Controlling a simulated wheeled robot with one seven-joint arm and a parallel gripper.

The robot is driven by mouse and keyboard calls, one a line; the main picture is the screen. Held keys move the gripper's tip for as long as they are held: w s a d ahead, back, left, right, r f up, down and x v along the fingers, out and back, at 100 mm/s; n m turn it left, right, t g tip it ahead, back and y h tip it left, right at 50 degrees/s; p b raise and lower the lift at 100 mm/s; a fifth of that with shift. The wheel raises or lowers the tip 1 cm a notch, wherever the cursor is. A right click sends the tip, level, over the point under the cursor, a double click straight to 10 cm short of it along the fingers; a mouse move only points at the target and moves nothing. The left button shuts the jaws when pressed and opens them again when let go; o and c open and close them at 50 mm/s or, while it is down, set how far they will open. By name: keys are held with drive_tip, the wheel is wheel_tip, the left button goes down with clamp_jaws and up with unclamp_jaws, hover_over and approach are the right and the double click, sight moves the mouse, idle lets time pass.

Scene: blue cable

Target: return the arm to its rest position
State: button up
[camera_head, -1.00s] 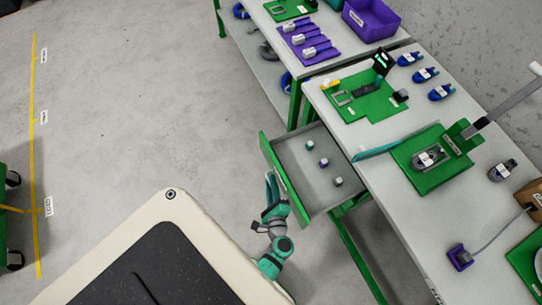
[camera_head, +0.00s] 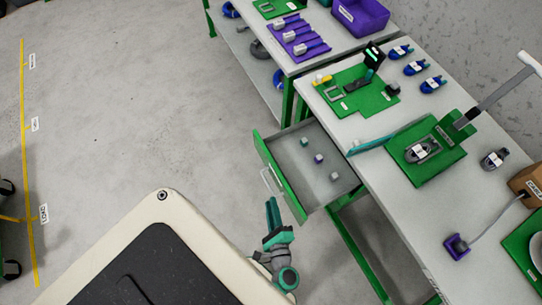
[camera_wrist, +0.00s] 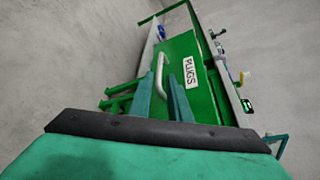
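My gripper (camera_head: 272,203) is teal, in front of the open drawer's green front (camera_head: 279,178). In the wrist view my gripper (camera_wrist: 165,72) shows two fingers with a gap between them and nothing held. The pale drawer handle (camera_head: 267,180) is just beyond the fingertips; in the wrist view the handle (camera_wrist: 161,75) shows between and past them, apparently apart from them. The drawer front carries a "PLUGS" label (camera_wrist: 189,72).
The drawer (camera_head: 325,160) stands pulled out from the workbench (camera_head: 385,190) and holds a few small plugs (camera_head: 319,158). Green fixtures, blue connectors (camera_head: 414,68) and a purple bin (camera_head: 360,15) are on the benches. The floor (camera_head: 150,120) at left is clear.

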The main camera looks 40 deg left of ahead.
idle(0.4)
drive_tip(key=s+d+r+n+h, duration=0.1)
drive_tip(key=s+d+n+h, duration=0.2)
drive_tip(key=d+h, duration=0.25)
drive_tip(key=s+d+n+h, duration=0.2)
drive_tip(key=s+d+h, duration=0.2)
drive_tip(key=d, duration=0.3)
drive_tip(key=d+r+n+t+h, duration=0.1)
drive_tip(key=d+r+n+t, duration=0.1)
drive_tip(key=r, duration=0.9)
drive_tip(key=d+r+n+t+h, duration=0.1)
drive_tip(key=d+r+n+t, duration=0.2)
drive_tip(key=r+n, duration=0.4)
wheel_tip(320, 180, up, 4)
drive_tip(key=shift+r+t+h, duration=0.2)
drive_tip(key=shift+t+h, duration=0.15)
drive_tip(key=shift+t, duration=0.05)
